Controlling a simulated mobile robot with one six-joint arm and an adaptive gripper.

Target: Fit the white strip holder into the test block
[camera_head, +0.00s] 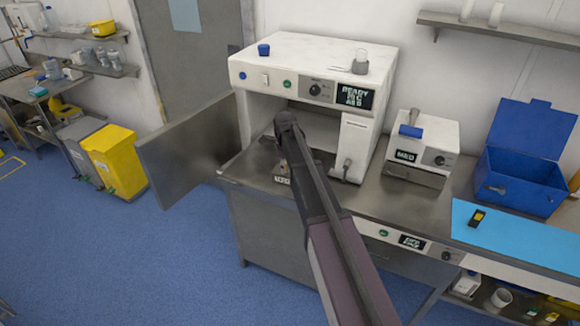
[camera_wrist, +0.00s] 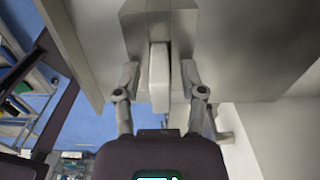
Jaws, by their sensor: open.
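In the wrist view, the white strip holder (camera_wrist: 160,80) is a narrow white bar between the two fingers of my gripper (camera_wrist: 160,70). The fingers are apart, with a gap on each side of the bar. Its far end meets a notch in the grey metal test block (camera_wrist: 160,18); I cannot tell how deep it sits. In the head view, my gripper (camera_head: 284,160) is small and partly hidden by my arm, in front of the white machine's open bay. The test block (camera_head: 282,179) shows low there on the steel counter. The strip holder cannot be made out in that view.
The white machine (camera_head: 312,62) stands around the bay, its steel door (camera_head: 185,145) swung open to the left. A white dispenser part (camera_head: 355,145) stands right of my arm. Farther right are a smaller white device (camera_head: 425,135), a blue box (camera_head: 520,175) and a light-blue mat (camera_head: 520,240).

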